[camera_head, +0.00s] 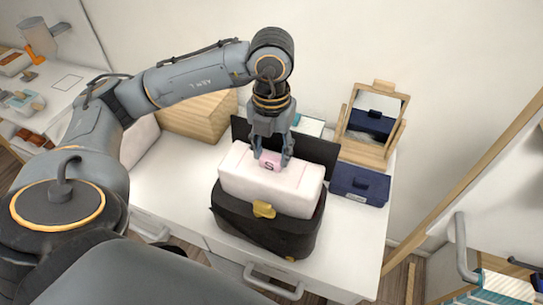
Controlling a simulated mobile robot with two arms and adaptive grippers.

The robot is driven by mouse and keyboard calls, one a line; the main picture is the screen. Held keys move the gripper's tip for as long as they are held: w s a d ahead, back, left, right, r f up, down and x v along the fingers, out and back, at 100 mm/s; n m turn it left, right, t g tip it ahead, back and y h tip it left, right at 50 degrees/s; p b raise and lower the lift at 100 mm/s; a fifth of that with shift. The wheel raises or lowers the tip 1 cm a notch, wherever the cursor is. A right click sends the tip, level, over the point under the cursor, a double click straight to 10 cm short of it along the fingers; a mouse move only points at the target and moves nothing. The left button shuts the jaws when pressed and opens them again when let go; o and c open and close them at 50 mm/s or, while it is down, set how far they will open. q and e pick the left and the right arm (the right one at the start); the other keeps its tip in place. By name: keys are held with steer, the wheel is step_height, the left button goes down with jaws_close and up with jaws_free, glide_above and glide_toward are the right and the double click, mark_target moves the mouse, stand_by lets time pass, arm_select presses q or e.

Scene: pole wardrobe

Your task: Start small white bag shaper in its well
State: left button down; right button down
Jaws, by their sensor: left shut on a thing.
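The small white bag shaper (290,190) is a white, rounded block with a pink tab (269,161) marked "S" on top. It sits partly inside the open top of a black bag (262,228) with a gold clasp, its upper part standing above the rim. The bag's dark flap stands up behind it. My left gripper (271,160) points down over the shaper and is shut on the pink tab. How deep the shaper sits is hidden by the bag's front. My right gripper is not in view.
The bag stands on a white drawer top (354,235). A wooden-framed mirror (372,120) and a dark blue box (358,184) stand at right. A wooden box (199,116) stands at back left. The drawer top's right front is clear.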

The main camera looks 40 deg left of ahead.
mark_target(271, 168)
arm_select(q)
steer(key=shift+f+b, duration=2.75)
steer(key=shift+f, duration=0.2)
steer(key=c, duration=0.6)
jaws_free()
steer(key=shift+r, duration=0.15)
steer(key=shift+r+p, duration=2.4)
steer(key=shift+r, duration=1.05)
